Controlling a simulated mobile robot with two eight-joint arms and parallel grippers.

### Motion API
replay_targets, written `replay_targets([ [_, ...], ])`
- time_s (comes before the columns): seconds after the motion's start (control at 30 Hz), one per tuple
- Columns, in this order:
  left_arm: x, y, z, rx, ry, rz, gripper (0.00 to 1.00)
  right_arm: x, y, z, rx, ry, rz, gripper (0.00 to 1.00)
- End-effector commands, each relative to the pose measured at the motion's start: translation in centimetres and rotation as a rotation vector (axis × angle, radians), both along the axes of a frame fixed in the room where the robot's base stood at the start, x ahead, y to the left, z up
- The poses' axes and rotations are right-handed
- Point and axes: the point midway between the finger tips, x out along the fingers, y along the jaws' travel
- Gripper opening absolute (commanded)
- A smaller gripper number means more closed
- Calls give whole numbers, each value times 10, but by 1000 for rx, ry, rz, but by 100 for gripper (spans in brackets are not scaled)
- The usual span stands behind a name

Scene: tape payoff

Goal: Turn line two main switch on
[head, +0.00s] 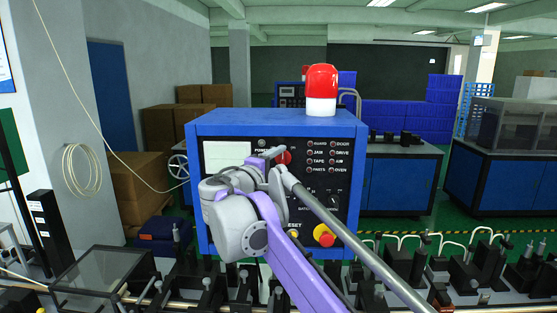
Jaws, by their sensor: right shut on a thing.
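The blue control box (208,130) stands in the middle of the head view with a black front panel. A red switch knob (285,157) shows on its upper panel, just below and right of a label that seems to read POWER. My right gripper (273,160) is at the panel, shut at this knob. The fingers and wrist hide part of the knob, so its turned position cannot be read. My left gripper is not in view.
A red and white beacon (321,90) stands on the box. A yellow-based red button (324,236) and a black rotary knob (333,201) are lower on the panel. A grey bar (350,235) slants across the front. Machine fixtures (490,262) line the bottom.

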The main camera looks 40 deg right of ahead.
Motion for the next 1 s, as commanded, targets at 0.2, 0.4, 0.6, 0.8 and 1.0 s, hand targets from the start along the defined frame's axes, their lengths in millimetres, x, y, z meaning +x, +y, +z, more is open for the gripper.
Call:
replay_targets([
  [0.2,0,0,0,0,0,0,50,0,0,3,154,-131,3,4],
  [0.4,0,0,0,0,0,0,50,0,-1,4,296,-251,2,4],
  [0.6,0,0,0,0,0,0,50,-1,-2,6,418,-354,2,4],
  [0.8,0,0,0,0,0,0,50,-1,-2,7,508,-430,2,4],
  [1.0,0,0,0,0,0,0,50,-1,-2,8,562,-475,3,4],
])
